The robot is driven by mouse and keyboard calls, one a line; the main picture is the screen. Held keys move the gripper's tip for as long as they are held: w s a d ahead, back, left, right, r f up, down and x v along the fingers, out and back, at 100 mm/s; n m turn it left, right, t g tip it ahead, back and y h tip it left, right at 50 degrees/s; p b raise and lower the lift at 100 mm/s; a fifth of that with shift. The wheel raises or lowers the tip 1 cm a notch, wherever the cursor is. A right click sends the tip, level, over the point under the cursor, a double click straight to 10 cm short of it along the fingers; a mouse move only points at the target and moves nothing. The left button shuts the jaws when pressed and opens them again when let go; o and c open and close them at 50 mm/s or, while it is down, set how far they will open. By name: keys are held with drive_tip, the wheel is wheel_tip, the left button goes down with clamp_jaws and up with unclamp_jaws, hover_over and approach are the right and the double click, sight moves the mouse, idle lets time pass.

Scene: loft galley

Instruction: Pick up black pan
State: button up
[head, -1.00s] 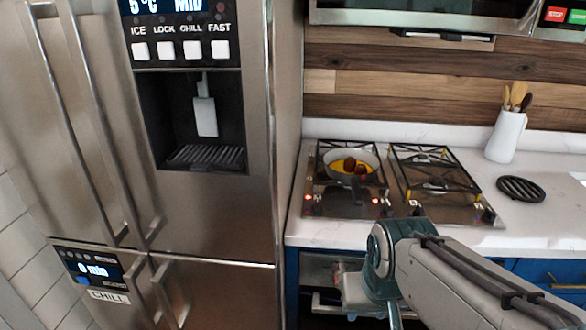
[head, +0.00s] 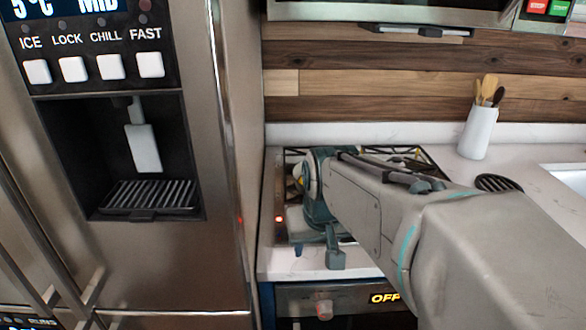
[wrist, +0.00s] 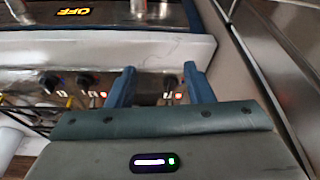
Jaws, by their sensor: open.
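The pan is hidden behind my arm in the head view; only a small patch of yellow shows beside the wrist over the left burner. A second earlier it was a grey pan with a dark handle, holding yellow and red food. My gripper (head: 318,256) is at the front edge of the left cooktop (head: 281,205). Cooktop knobs and red lights show behind the fingers. I cannot make out the pan there.
A tall steel fridge (head: 228,150) stands close on the left. The oven front (head: 345,297) with its "OFF" display is below the counter. A white utensil jug (head: 478,132) and a round black trivet (head: 498,183) are on the right counter. A microwave (head: 390,10) hangs above.

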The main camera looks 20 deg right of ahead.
drive_tip(key=shift+m+t+h, duration=0.3)
drive_tip(key=shift+m+h, duration=0.1)
drive_tip(key=shift+m, duration=0.5)
drive_tip(key=w+d+r, duration=0.4)
drive_tip(key=d, duration=0.1)
drive_tip(key=w+d+r, duration=0.1)
drive_tip(key=w+d, duration=0.2)
drive_tip(key=shift+r, duration=0.4)
drive_tip(key=x, duration=0.7)
drive_tip(key=shift+d, duration=0.1)
drive_tip(key=shift+w+d+p+x, duration=0.15)
drive_tip(key=shift+p+x, duration=0.15)
drive_tip(key=shift+x, duration=1.3)
drive_tip(key=shift+w+d+p+x, duration=0.15)
drive_tip(key=shift+p+x, duration=0.1)
drive_tip(key=shift+x, duration=1.35)
drive_tip(key=shift+r, duration=0.1)
drive_tip(key=shift+r, duration=0.1)
clamp_jaws()
